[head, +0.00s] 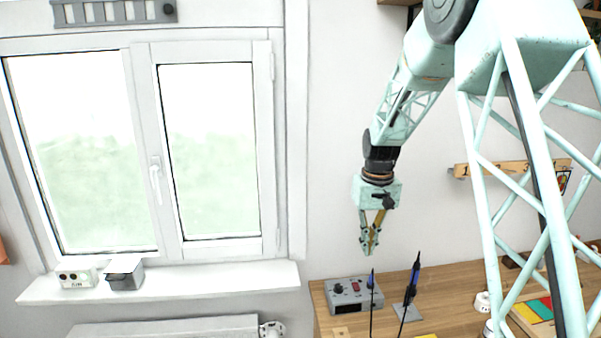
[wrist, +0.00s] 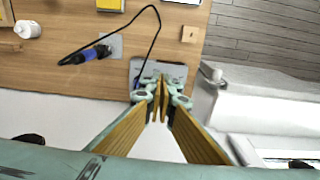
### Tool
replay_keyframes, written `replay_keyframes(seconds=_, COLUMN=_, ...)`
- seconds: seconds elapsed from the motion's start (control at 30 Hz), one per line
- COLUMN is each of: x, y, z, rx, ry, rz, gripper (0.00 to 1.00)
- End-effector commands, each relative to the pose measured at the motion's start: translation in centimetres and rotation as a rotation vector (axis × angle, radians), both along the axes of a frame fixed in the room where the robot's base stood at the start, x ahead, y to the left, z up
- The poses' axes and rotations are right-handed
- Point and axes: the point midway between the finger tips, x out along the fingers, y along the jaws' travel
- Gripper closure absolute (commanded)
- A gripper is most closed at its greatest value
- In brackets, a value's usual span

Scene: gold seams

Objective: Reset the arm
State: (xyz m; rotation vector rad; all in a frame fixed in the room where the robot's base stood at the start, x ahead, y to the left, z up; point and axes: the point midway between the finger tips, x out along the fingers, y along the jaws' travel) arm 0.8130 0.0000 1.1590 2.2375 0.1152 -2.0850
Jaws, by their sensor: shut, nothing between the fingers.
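My gripper (head: 370,250) hangs from my mint-green arm and points down, in front of the wall near the left end of the wooden workbench (head: 440,300). Its fingers are shut with nothing between them. In the wrist view my gripper (wrist: 160,82) shows its brown-lined fingers meeting at the tips, over the edge of a grey control box. The gripper is apart from everything in the head view.
The grey control box (head: 352,294) and a blue-handled tool in a stand (head: 411,290) are on the bench below my gripper. A windowsill (head: 200,281) with two small boxes is at left. A wooden rack (head: 515,167) hangs on the wall at right.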

Motion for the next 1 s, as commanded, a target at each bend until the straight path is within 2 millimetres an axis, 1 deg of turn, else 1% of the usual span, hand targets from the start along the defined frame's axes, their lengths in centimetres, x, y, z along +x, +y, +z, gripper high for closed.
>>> replay_keyframes(seconds=0.1, x=-1.5, y=0.0, z=1.8, rx=0.001, ry=-0.012, rz=-0.003, gripper=1.00)
replay_keyframes(seconds=0.5, x=-6.8, y=0.0, z=7.1, rx=0.002, ry=-0.043, rz=-0.017, gripper=1.00)
replay_keyframes(seconds=1.0, x=-14.2, y=0.0, z=12.2, rx=0.003, ry=-0.082, rz=-0.032, gripper=1.00)
